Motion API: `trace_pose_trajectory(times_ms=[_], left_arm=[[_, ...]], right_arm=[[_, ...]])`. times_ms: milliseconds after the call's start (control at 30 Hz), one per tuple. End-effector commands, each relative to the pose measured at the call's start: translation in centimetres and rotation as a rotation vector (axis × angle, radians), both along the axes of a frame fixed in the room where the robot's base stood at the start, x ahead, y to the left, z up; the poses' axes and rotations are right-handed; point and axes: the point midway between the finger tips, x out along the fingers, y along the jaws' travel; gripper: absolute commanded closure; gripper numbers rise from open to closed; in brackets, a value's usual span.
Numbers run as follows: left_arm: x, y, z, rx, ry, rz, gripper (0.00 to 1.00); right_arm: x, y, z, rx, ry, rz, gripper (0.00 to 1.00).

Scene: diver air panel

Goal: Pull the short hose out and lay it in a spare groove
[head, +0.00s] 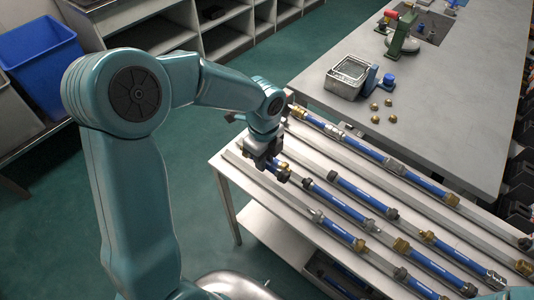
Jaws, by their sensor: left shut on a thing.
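My left gripper (267,161) is at the far left end of the rack table, pointing down and shut on a blue hose (272,167). Only a short piece of this hose and its dark end fitting (283,175) show beside the jaws; the rest is hidden by the gripper. I cannot tell whether it is clear of its groove. Other blue hoses with brass, dark or silver fittings lie in rows on the grooved rack (262,184). A short one (362,193) lies in the middle, and another (335,229) nearer the front. Bare groove shows beside them. My right gripper is not in view.
A grey bench (440,110) stands behind the rack, with a metal tray (347,78), several small brass parts (389,118) and a green device (404,38). A blue bin (40,52) and shelves (220,37) stand at the back left. The rack has a lower shelf.

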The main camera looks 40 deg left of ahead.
Motion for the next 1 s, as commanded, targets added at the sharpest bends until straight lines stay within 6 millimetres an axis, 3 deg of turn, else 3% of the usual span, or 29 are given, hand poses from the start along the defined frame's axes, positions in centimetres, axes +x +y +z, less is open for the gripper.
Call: trace_pose_trajectory(times_ms=[700,1000], left_arm=[[-0.1,0.0,-6.6,0.000,0.000,0.002,1.00],[0.1,0.0,-7.0,0.000,-0.002,0.002,1.00]], right_arm=[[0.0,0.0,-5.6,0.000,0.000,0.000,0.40],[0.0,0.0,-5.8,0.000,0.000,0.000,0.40]])
